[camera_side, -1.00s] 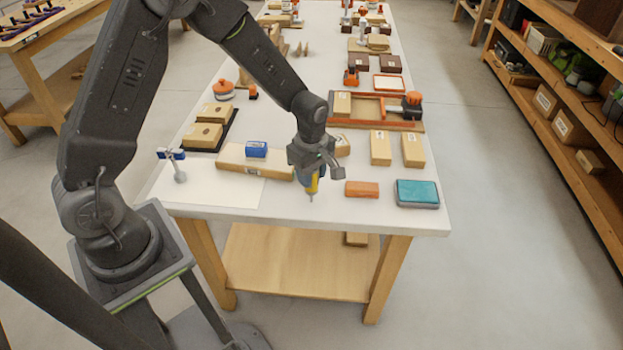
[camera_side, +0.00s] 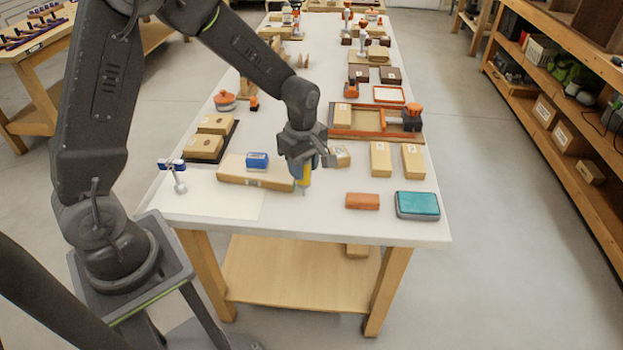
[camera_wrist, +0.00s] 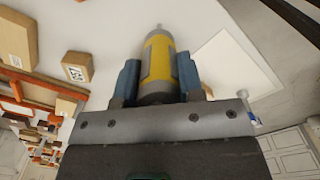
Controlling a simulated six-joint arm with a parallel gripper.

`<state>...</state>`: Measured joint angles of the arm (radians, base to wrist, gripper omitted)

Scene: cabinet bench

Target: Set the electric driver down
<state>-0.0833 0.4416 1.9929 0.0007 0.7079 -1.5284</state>
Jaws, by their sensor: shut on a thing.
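The electric driver is a yellow and grey cylinder with a thin metal tip. In the wrist view the driver (camera_wrist: 158,62) sits between the two blue-grey fingers of my gripper (camera_wrist: 160,80), which is shut on it. In the side view my gripper (camera_side: 303,165) is over the front half of the bench, and the driver (camera_side: 304,178) hangs tip down below it, partly hidden by the gripper. Its tip is close to the white bench top (camera_side: 330,222); I cannot tell whether it touches.
An orange block (camera_side: 362,201) and a teal box (camera_side: 417,205) lie to the right.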

